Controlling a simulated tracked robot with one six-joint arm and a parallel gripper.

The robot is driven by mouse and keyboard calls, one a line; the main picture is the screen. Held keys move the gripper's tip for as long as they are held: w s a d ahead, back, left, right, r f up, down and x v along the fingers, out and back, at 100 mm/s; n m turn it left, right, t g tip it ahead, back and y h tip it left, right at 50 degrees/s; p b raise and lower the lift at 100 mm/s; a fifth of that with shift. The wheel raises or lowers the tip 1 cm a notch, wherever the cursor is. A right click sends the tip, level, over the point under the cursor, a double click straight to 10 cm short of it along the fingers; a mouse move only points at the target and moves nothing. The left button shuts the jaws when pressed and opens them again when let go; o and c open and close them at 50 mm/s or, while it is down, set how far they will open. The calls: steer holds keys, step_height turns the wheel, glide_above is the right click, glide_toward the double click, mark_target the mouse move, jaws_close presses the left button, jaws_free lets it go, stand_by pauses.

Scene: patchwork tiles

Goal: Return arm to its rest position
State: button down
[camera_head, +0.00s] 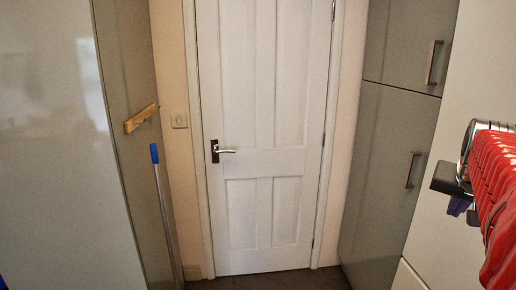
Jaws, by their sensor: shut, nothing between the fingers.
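My gripper and arm do not show clearly anywhere in the head view, so I cannot see the arm's pose. A closed white panelled door (262,190) stands straight ahead, with a dark handle plate and silver lever (219,150) on its left side.
Tall grey cabinets (385,150) stand right of the door, and a glossy pale panel (60,150) fills the left. A blue-topped pole (165,212) leans left of the door. Red ribbed items (492,170) on a dark mount stick out at the right edge. Little dark floor (290,281) shows.

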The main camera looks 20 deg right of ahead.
steer(key=w+a+f+n+t+y, duration=0.15)
steer(key=w+a, duration=0.35)
steer(key=a, duration=0.5)
steer(key=w+a+f+n+t+y, duration=0.15)
steer(key=w+a, duration=0.25)
steer(key=a, duration=0.6)
steer(key=s+a+f+n+g+y, duration=0.1)
steer(key=s+a+f+n, duration=0.3)
steer(key=a, duration=0.6)
steer(key=s+a+f+n+g+y, duration=0.1)
steer(key=s+a+f+n, duration=0.3)
steer(key=s+a+f, duration=0.4)
steer(key=a+y, duration=0.1)
steer(key=a, duration=0.1)
steer(key=shift+a+f, duration=0.2)
steer(key=shift+a, duration=0.1)
